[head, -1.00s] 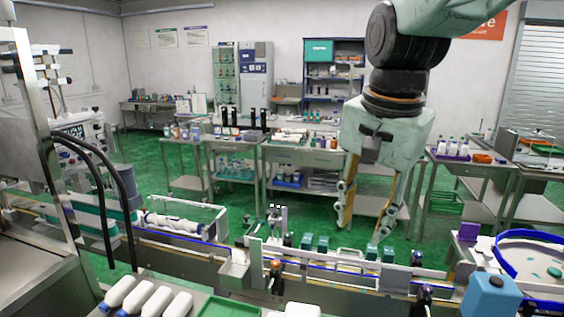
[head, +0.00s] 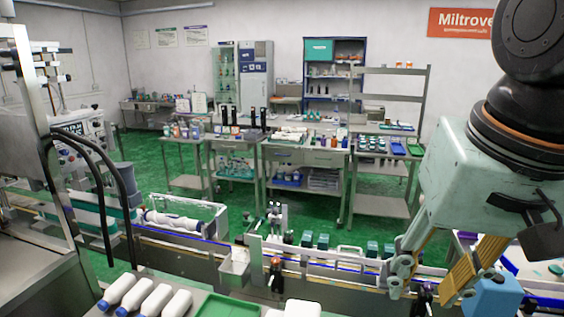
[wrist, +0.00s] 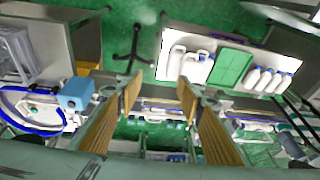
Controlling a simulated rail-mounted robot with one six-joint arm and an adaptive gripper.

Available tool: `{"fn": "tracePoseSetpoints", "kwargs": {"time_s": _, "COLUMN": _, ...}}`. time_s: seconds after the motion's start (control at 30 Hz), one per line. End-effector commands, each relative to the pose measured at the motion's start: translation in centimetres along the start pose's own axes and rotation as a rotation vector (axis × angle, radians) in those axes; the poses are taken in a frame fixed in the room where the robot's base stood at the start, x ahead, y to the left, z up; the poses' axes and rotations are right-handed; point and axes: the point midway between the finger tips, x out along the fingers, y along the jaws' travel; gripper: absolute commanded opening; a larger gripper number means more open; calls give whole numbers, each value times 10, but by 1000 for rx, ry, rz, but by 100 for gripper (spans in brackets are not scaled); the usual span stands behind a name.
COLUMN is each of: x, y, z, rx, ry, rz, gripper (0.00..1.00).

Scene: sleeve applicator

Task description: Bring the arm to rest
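My gripper (head: 421,292) hangs at the lower right of the head view, fingers pointing down, above or in front of the conveyor line. Its two yellow-padded fingers are spread apart. In the wrist view my gripper (wrist: 158,95) also shows open, with nothing between the fingers. A blue box-shaped unit (head: 492,297) appears close to the right finger in the head view. It also shows in the wrist view (wrist: 76,93), left of the fingers; I cannot tell how near it is in depth.
The conveyor line (head: 190,245) carries several teal boxes (head: 322,242). White bottles (head: 157,300) and a green tray (head: 226,308) are at the front. Benches (head: 305,157) stand behind, across a green floor (head: 150,180).

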Motion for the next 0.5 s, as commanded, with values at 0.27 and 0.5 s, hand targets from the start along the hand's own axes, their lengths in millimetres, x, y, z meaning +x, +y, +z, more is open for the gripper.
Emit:
{"fn": "tracePoseSetpoints", "kwargs": {"time_s": 0.27, "x": 0, "y": 18, "z": 44, "rx": -135, "ry": 28, "rz": 2, "gripper": 34}}
{"fn": "tracePoseSetpoints", "kwargs": {"time_s": 0.5, "x": 2, "y": 26, "z": 67, "rx": -210, "ry": 41, "rz": 5, "gripper": 34}}
